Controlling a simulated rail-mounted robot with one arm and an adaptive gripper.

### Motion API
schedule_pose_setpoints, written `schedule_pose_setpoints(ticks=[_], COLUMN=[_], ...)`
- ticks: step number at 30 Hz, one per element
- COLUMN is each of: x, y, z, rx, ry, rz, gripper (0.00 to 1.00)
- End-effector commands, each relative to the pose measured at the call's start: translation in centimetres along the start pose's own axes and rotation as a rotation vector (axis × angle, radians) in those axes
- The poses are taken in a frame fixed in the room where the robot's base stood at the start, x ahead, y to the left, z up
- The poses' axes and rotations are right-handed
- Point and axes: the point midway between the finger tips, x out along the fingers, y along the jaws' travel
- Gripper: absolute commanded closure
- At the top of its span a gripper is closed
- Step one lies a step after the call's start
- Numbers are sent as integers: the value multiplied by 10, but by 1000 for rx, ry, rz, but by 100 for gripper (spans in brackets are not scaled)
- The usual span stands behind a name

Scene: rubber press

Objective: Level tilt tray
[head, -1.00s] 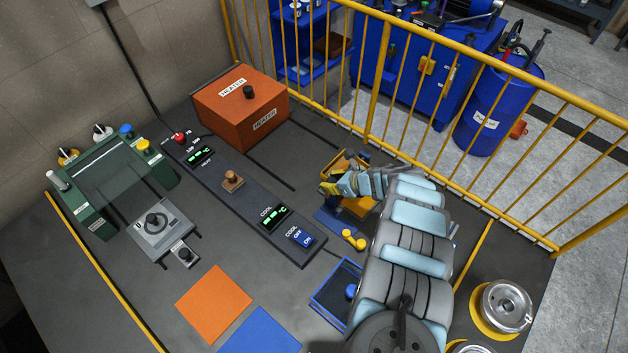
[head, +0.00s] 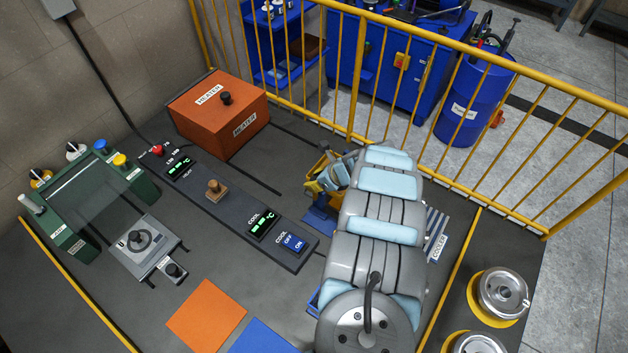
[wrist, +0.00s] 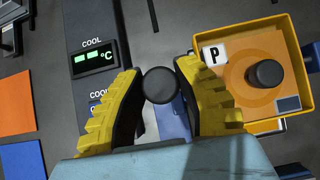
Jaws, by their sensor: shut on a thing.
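The yellow tray (wrist: 287,50) is at the right of the wrist view, with a "P" label, an orange floor and a dark round knob (wrist: 265,74) inside. In the head view the tray (head: 320,164) shows partly behind my arm, above a blue base (head: 320,222). My gripper (wrist: 160,88) has its yellow ribbed fingers on either side of a black round knob (wrist: 161,84), just left of the tray, and is shut on it. How this knob joins the tray is hidden. My gripper (head: 322,184) is mostly covered by my arm in the head view. I cannot tell the tray's exact tilt.
The control strip with the cool display (head: 262,224) and blue switch (head: 293,242) lies left of my gripper. The orange heater (head: 220,115) stands behind. A yellow railing (head: 400,115) closes the back. The cooler (head: 437,240) is partly hidden by my arm.

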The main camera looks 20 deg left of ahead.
Motion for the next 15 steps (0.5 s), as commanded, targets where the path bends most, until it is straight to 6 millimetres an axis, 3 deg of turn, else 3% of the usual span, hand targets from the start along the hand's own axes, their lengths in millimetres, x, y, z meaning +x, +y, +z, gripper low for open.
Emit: schedule_pose_setpoints(ticks=[2, 3, 5, 15], x=[1, 1, 1, 0], y=[1, 1, 1, 0], z=[1, 1, 1, 0], rx=[-2, -2, -2, -1], ry=[0, 0, 0, 0], rz=[1, 1, 1, 0], gripper=[100, 56, 40, 40])
